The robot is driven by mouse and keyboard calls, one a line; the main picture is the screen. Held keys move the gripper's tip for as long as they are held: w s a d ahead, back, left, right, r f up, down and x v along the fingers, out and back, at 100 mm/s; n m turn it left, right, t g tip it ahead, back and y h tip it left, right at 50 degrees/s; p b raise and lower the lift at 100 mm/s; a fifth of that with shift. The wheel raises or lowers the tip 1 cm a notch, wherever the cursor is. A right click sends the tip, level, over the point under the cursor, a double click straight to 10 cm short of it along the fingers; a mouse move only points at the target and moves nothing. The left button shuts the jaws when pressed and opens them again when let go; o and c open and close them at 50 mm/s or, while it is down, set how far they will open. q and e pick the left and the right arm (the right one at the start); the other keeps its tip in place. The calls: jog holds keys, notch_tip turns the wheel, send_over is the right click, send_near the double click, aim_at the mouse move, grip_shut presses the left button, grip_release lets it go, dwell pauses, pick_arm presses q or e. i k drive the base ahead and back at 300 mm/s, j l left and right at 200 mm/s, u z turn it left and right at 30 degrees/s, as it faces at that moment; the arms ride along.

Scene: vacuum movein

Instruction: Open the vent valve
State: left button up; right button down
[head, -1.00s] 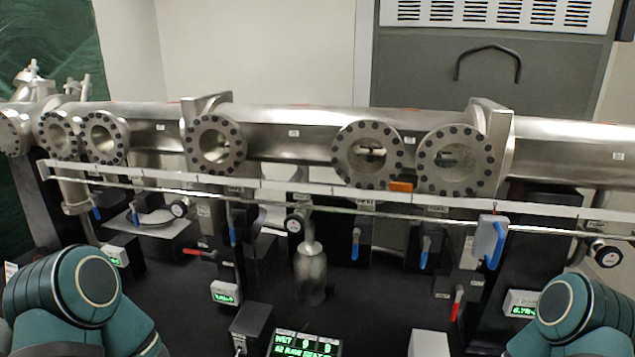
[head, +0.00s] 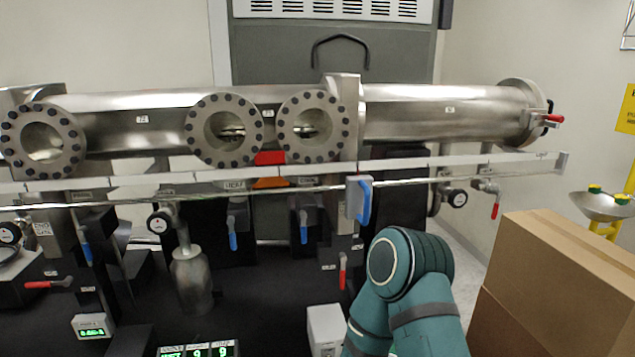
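Several small lever valves sit along the steel vacuum chamber (head: 430,113). Blue levers hang below the rail: a left blue lever (head: 86,253), a middle blue lever (head: 232,233) and a right blue lever (head: 304,228). Red levers show at the lower left (head: 40,284), at the lower middle (head: 343,270), below the rail at the right (head: 495,210) and at the chamber's right end (head: 553,119). The labels are too small to read, so I cannot tell which is the vent valve. My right arm rises at bottom centre; its gripper is out of view, as is my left gripper.
A long rail (head: 420,181) runs in front of the chamber, carrying a grey box with a blue handle (head: 363,202). Stacked cardboard boxes (head: 560,275) stand at the right, beside an eyewash basin (head: 605,205).

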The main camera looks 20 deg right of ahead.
aim_at(498, 192)
jog(key=z, duration=1.8)
